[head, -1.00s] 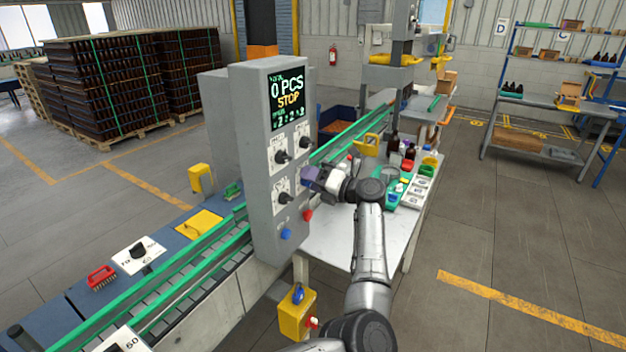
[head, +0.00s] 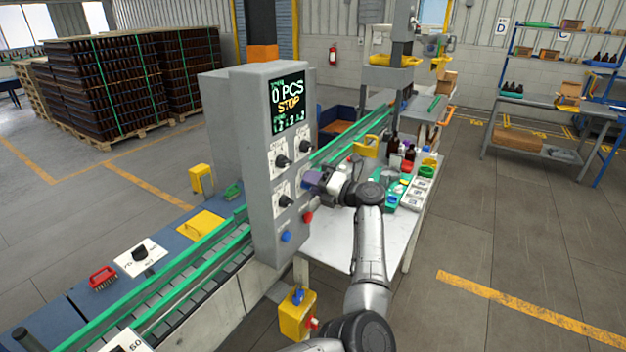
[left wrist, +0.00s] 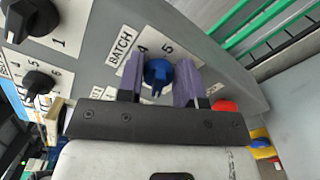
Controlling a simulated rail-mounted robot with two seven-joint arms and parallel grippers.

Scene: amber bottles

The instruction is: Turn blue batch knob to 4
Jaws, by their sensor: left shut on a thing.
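The blue batch knob (left wrist: 157,74) sits on the grey control panel (head: 262,160), beside a white BATCH label (left wrist: 123,46). The numbers 4 and 5 show on the plate above it in the left wrist view. My left gripper (left wrist: 160,82) has its two purple fingers on either side of the knob and is shut on it. In the head view the left gripper (head: 312,178) is at the right side of the panel's front and hides the knob. Which number the knob points to I cannot tell. My right gripper is not in view.
Several black knobs (head: 282,161) are near the gripper on the panel. A red button (head: 307,217) and a blue button (head: 286,236) are below. A display (head: 288,103) reads 0 PCS, STOP. A white table (head: 340,240) with bottles and trays stands right of the panel.

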